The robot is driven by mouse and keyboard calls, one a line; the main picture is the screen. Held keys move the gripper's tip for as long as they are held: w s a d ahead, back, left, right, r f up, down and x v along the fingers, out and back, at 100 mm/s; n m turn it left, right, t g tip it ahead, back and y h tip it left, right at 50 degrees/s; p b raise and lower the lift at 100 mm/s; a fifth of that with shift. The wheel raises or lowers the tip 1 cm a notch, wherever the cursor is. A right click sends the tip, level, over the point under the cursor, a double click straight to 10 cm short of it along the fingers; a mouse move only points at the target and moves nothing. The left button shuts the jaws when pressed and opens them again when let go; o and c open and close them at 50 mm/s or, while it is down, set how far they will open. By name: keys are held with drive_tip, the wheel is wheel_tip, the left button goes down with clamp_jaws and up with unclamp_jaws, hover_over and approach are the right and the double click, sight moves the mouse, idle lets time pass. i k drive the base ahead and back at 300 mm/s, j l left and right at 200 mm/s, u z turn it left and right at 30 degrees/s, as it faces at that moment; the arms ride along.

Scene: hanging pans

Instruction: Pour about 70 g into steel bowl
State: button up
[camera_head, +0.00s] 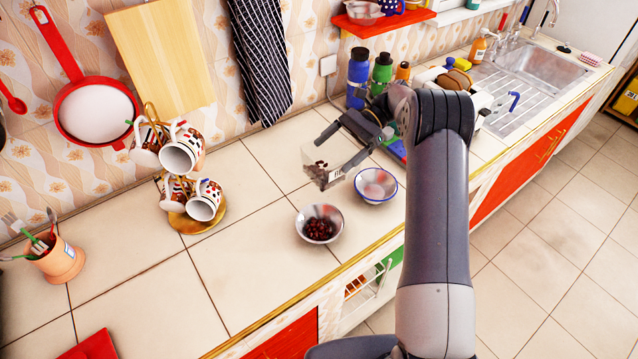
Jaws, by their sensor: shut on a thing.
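My gripper (342,152) is shut on a clear container (318,168) and holds it above the counter, up and behind the steel bowl. The container looks tilted, and some dark pieces show in it. The steel bowl (304,222) stands on the counter below, with a small heap of dark red pieces (320,229) in it. No pieces show in the air between container and bowl. The amount in the bowl cannot be read from this view.
A blue-rimmed bowl (376,186) stands just right of the steel bowl. A mug tree (188,205) with several patterned mugs is to the left. Bottles (358,75) stand at the wall behind my gripper. The counter (250,265) in front-left is clear.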

sight(318, 210)
drive_tip(key=k, duration=1)
